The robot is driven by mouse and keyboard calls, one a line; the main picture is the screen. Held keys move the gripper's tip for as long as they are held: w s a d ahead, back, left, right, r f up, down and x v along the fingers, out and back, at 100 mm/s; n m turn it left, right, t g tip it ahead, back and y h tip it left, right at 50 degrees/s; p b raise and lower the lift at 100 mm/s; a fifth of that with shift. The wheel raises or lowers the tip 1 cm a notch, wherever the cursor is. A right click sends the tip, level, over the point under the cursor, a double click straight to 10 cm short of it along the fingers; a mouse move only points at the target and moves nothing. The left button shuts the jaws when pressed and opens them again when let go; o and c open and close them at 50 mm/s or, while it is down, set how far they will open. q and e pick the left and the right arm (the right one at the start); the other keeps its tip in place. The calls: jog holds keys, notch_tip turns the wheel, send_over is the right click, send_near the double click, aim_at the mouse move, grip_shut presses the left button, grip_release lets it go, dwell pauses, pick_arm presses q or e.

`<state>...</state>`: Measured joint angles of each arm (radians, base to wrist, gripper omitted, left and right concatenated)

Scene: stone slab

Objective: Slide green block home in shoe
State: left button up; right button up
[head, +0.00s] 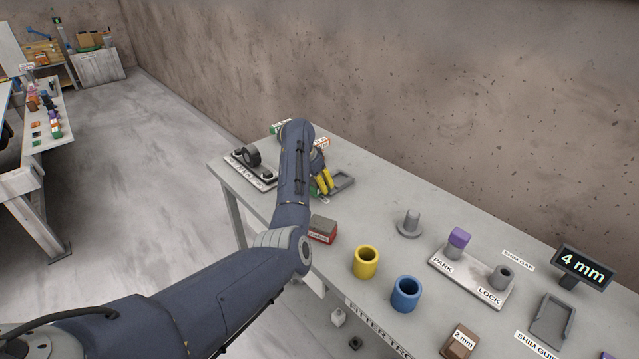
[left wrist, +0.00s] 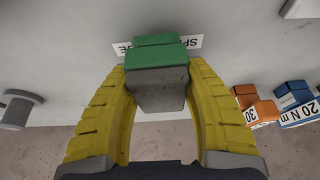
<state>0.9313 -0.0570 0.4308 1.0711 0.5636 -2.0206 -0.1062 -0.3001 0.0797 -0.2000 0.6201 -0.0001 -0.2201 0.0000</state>
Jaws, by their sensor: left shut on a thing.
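My left gripper (head: 323,182) reaches over the far left part of the bench, its yellow fingers pointing down. In the left wrist view the fingers (left wrist: 160,105) are shut on the green block (left wrist: 160,53), which has a green stepped end and a dark grey face. A grey low-walled tray (head: 346,181), possibly the shoe, lies just right of the fingers; the fingers and arm hide part of that area. A partly covered white label (left wrist: 193,43) lies behind the block. My right gripper is not in view.
Orange (left wrist: 256,105) and blue (left wrist: 294,102) marked blocks stand near the gripper. A lock plate (head: 470,278) and display (head: 582,267) are at right.

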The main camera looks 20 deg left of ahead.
aim_at(340, 180)
pick_arm(q)
jog(key=shift+f, duration=0.25)
dwell(0.9)
jog(key=shift+w+d, duration=0.5)
jog(key=shift+w, duration=0.5)
jog(key=shift+w+d, duration=0.5)
jog(key=shift+w, duration=0.5)
jog(key=shift+w+d, duration=0.5)
jog(key=shift+w, duration=0.5)
dwell(2.0)
jog(key=shift+w+d, duration=0.2)
jog(key=shift+w, duration=0.1)
jog(key=shift+w+d, duration=0.25)
jog(key=shift+w, duration=0.35)
dwell(0.4)
jog(key=o, duration=1.4)
